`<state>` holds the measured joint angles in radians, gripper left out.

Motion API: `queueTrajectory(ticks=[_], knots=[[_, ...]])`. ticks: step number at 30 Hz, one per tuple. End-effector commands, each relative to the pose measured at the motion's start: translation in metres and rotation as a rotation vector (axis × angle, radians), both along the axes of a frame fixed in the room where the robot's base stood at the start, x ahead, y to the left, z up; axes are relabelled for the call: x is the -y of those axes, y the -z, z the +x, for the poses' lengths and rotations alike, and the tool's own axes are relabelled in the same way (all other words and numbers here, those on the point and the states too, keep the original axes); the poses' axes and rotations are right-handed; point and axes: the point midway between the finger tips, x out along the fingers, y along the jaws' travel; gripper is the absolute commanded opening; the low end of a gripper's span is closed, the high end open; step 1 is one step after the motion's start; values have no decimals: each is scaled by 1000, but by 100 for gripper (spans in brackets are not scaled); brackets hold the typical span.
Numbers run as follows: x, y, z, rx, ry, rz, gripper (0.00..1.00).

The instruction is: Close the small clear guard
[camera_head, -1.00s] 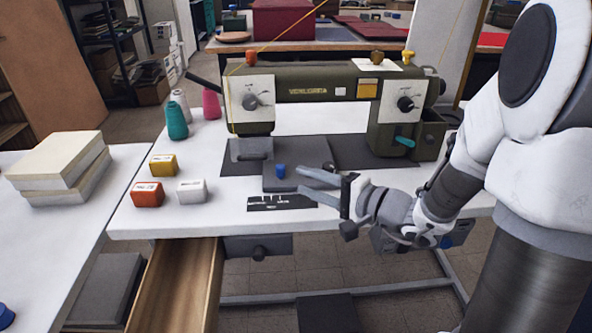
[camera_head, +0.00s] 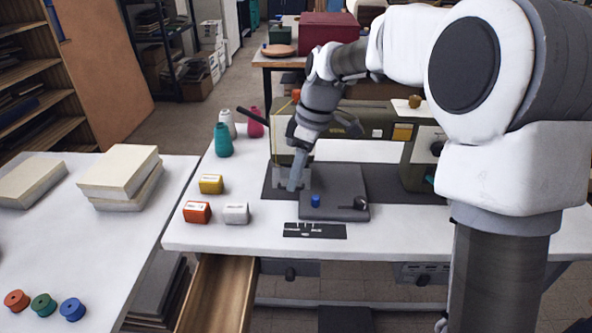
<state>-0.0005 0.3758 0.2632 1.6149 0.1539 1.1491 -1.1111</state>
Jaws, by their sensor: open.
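The sewing machine (camera_head: 351,122) stands on the white table (camera_head: 400,232), partly hidden behind my arm. A small greyish, see-through piece (camera_head: 280,181), which looks like the clear guard, is low under the left end of the machine head. My gripper (camera_head: 295,184) points down in front of it and hides part of it. I cannot tell whether the fingers touch it, or how far the guard is swung. The jaws are open and nothing shows between them. A dark grey plate (camera_head: 340,185) with a blue knob (camera_head: 315,200) lies just right of the fingers.
A black plate with pale marks (camera_head: 315,230) lies at the table's front. A wooden drawer (camera_head: 222,290) is pulled out below.

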Motion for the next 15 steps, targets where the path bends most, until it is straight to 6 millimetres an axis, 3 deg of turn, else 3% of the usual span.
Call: queueTrajectory(ticks=[1, 7, 11, 15], knots=[[-3, -20, 13, 60, -60, -54, 42], [-4, -59, 51, 230, -204, -212, 42], [-5, -67, 60, 272, -236, -251, 42], [-4, -55, 64, 275, -240, -259, 42]])
